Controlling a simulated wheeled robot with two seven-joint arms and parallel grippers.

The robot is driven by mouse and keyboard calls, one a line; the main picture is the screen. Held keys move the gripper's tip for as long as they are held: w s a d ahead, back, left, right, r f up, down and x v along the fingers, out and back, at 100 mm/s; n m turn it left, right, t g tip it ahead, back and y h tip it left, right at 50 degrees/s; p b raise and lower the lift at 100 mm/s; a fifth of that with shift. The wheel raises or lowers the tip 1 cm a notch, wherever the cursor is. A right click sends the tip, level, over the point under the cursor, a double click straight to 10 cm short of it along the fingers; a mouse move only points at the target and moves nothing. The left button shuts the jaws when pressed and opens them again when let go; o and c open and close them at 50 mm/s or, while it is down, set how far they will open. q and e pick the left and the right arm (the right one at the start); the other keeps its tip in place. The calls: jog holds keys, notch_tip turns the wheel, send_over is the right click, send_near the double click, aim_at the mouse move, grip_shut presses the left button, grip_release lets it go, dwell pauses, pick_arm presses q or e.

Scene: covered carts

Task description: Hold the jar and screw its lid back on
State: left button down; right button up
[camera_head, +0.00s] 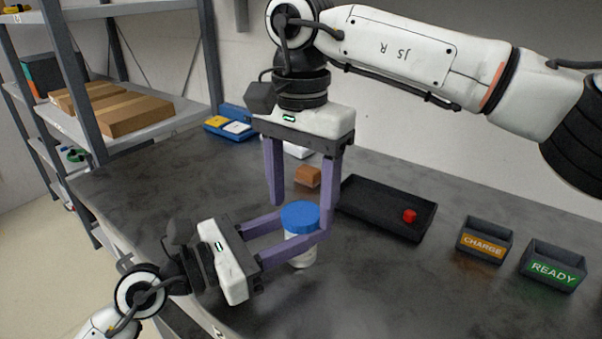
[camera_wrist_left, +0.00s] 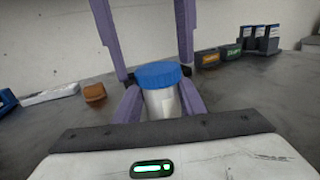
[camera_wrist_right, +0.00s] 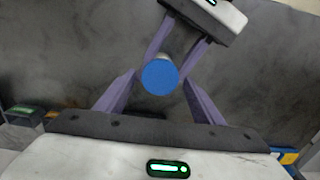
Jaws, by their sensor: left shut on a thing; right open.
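The white jar (camera_head: 301,253) stands upright on the dark table, with the blue lid (camera_head: 299,214) resting level on its top. Whether the lid's thread is engaged cannot be seen. My left gripper (camera_head: 302,232) comes in from the left and is shut on the jar's body just below the lid; the jar also shows in the left wrist view (camera_wrist_left: 162,104). My right gripper (camera_head: 302,216) points down from above, open, its fingertips on either side of the lid. In the right wrist view the lid (camera_wrist_right: 160,77) lies between those fingertips, with small gaps.
A black tray (camera_head: 365,208) with a red piece (camera_head: 409,215) lies right of the jar. Bins marked CHARGE (camera_head: 483,243) and READY (camera_head: 553,267) stand farther right. A brown block (camera_head: 308,176) lies behind the jar. A blue case (camera_head: 232,123) is at the back left, near a shelf (camera_head: 150,135).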

jog(key=shift+f, duration=0.45)
jog(key=c, duration=1.1)
jog(key=shift+o, duration=0.2)
jog(key=m, duration=0.6)
jog(key=shift+m, duration=0.4)
jog(key=o, duration=1.1)
jog(key=shift+o, duration=0.2)
